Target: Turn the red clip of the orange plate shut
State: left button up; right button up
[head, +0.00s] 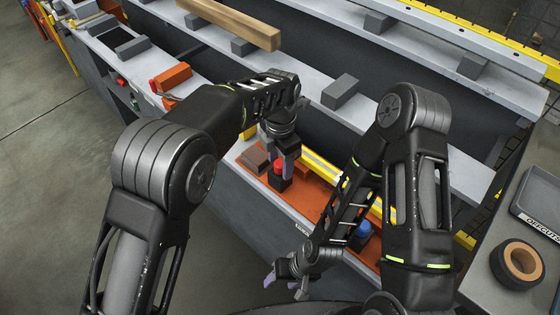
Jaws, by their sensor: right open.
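The orange plate (309,197) lies on the grey bench ledge below the middle of the head view. The red clip (278,168) stands on a dark base near the plate's left end. My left gripper (279,172) points down over it, with its fingers around the clip's sides. I cannot tell whether they touch or grip it, and they partly hide it. A blue clip (364,229) stands towards the plate's right end, partly behind my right arm. My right gripper (285,285) is open and empty, in front of the ledge and away from the clips.
A yellow strip (322,168) runs behind the plate. Grey blocks (341,91) and a wooden beam (230,21) lie on the rails behind. A tape roll (518,264) and a dark offcuts tray (540,203) are at the right.

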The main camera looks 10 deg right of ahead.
aim_at(280, 162)
pick_arm(q)
jog(key=shift+r, duration=3.9)
